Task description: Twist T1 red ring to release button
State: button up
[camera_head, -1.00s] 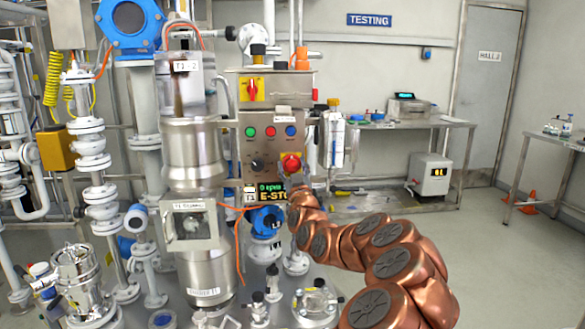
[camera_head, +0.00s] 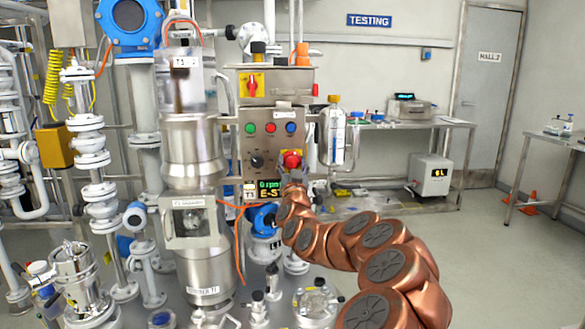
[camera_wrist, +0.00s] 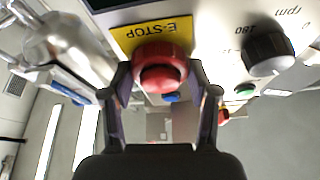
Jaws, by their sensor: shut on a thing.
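The red ring of the E-STOP button (camera_head: 291,159) sits on the lower right of the T1 control panel (camera_head: 258,145). In the wrist view the round red button (camera_wrist: 161,66) shows close up against a yellow E-STOP label (camera_wrist: 150,31), which reads upside down. My gripper (camera_wrist: 160,78) has one finger on each side of the red ring and is shut on it. In the head view my gripper is small and partly hidden by my wrist below the button. The panel's display (camera_head: 269,188) shows a "0 rpm" line and part of "E-ST".
A black rpm knob (camera_wrist: 270,52) is beside the button. Green (camera_head: 250,128), red (camera_head: 270,128) and blue (camera_head: 291,129) buttons are above. A red-and-yellow switch (camera_head: 252,86) is higher up. A steel vessel (camera_head: 195,150) stands left. Open floor lies at right.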

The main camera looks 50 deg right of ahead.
jog(key=m+g+h, duration=0.1)
jog(key=m, duration=0.2)
jog(key=m+g, duration=0.2)
jog(key=m, duration=0.1)
jog(key=shift+a+r+m+h, duration=0.1)
jog(key=shift+m+h, duration=0.3)
jog(key=o, duration=1.2)
jog(key=shift+c, duration=0.2)
jog(key=v, duration=1.2)
dwell(0.6)
